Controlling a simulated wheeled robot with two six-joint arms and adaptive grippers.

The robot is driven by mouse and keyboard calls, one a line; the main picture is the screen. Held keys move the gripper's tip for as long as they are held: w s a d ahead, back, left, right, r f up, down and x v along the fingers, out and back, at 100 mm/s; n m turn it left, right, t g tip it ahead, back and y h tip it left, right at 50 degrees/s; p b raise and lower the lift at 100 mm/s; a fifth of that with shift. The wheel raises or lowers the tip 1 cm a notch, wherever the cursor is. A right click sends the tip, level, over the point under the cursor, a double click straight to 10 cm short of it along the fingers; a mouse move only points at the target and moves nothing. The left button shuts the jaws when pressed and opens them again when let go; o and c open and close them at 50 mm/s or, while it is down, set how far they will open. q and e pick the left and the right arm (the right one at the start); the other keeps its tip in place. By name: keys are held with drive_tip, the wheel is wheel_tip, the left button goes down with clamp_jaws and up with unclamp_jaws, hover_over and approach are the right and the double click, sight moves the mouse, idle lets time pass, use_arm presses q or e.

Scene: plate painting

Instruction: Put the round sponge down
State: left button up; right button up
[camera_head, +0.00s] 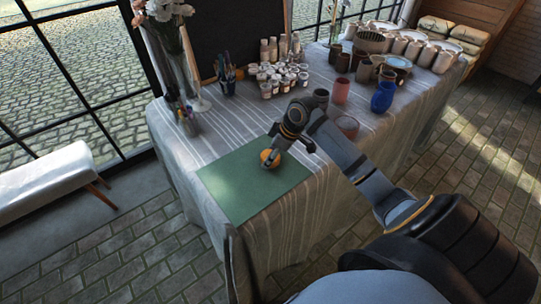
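The round sponge (265,155) is small and orange-yellow. It is at the fingertips of my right gripper (271,159), over the far right part of the green mat (240,190). The fingers cover part of the sponge and appear shut on it. From this angle I cannot tell whether the sponge touches the mat or hangs just above it. My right arm comes in from the lower right and reaches across the table's right side. My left gripper is not in view.
Paint jars (283,80) and a brush cup (227,84) stand behind the mat. A glass vase (180,75) is at left. A pink cup (341,91), a blue vase (383,97) and other pottery stand behind my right arm. The mat's left and front are clear.

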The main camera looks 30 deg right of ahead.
drive_tip(key=o, duration=1)
drive_tip(key=shift+f, duration=0.1)
drive_tip(key=shift+p+v, duration=0.9)
drive_tip(key=shift+v, duration=5.25)
